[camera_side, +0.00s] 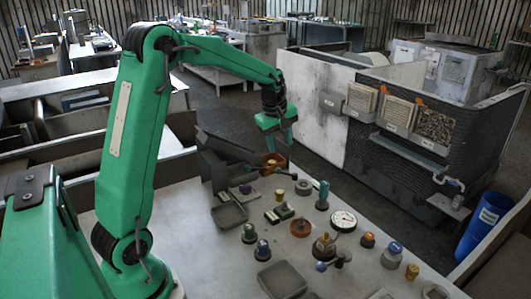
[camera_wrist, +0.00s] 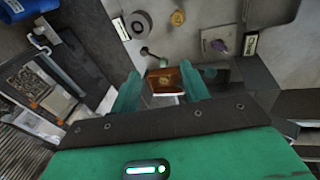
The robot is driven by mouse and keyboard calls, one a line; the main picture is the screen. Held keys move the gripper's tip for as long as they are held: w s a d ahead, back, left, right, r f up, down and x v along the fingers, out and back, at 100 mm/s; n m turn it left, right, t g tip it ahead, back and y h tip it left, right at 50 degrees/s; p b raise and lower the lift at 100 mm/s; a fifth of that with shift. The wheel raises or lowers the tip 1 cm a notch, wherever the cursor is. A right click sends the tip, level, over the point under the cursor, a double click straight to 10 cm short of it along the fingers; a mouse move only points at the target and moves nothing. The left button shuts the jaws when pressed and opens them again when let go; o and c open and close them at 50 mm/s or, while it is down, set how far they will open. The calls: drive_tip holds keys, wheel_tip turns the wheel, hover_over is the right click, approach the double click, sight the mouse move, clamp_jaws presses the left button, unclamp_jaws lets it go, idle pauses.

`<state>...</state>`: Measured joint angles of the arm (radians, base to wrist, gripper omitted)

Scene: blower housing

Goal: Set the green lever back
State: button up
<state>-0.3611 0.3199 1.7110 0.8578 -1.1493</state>
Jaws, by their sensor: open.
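In the wrist view a small lever with a green ball tip (camera_wrist: 163,62) projects from a dark pivot on the grey work surface. It lies just beyond a brown open box-like part (camera_wrist: 166,84). My gripper (camera_wrist: 161,92) is open, its two teal fingers on either side of the brown part in this view. Whether they touch it is unclear. In the side view my gripper (camera_side: 280,142) points down above the far edge of the work surface, over the brown part (camera_side: 272,160). The green lever cannot be made out there.
Several knobs and dials crowd the work surface, including a purple knob (camera_wrist: 221,46), a yellow knob (camera_wrist: 178,17), a grey ring (camera_wrist: 139,24) and a white gauge (camera_side: 343,219). Grey trays (camera_side: 230,215) sit among them. A blue bin (camera_side: 484,226) stands off to the right.

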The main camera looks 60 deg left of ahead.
sight(278, 168)
drive_tip(key=w+a+f+n, duration=0.3)
drive_tip(key=a+f+n, duration=0.1)
drive_tip(key=a+f, duration=0.3)
drive_tip(key=shift+w+f+g, duration=0.2)
drive_tip(key=shift+f+g, duration=0.05)
drive_tip(key=shift+g, duration=0.15)
drive_tip(key=shift+f, duration=0.1)
drive_tip(key=shift+w+a+f, duration=0.1)
drive_tip(key=shift+w+f, duration=0.15)
drive_tip(key=shift+f, duration=1)
drive_tip(key=shift+w+f, duration=0.2)
drive_tip(key=shift+f, duration=1)
drive_tip(key=shift+w+a+f, duration=0.1)
drive_tip(key=shift+w+f, duration=0.15)
drive_tip(key=shift+f, duration=1)
